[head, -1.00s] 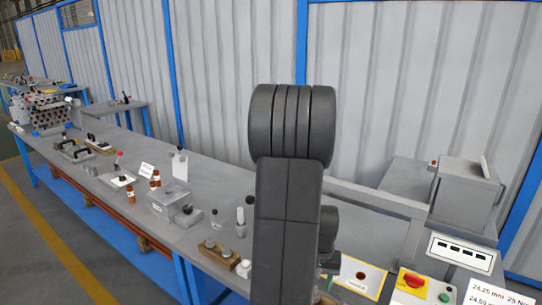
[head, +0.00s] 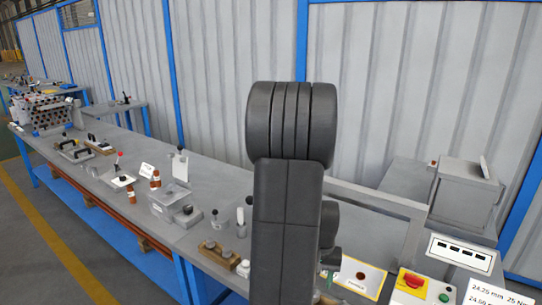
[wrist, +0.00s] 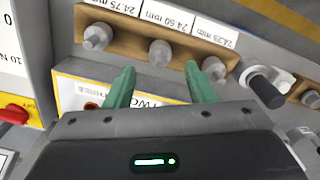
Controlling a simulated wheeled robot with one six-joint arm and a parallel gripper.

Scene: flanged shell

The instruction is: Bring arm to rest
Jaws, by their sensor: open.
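My dark arm stands folded in the middle of the head view, with its large rounded joint at the top. My gripper shows in the wrist view (wrist: 160,90), with two green fingers apart and nothing between them. Beyond the fingertips is a wooden block (wrist: 140,45) holding several grey knobbed pieces, with labels such as 24.75 mm, 24.50 mm and 24.25 mm behind them. In the head view the gripper is mostly hidden behind my arm.
A control panel with a red switch (head: 412,281) and a grey machine (head: 465,195) stand at right. Corrugated wall lies behind.

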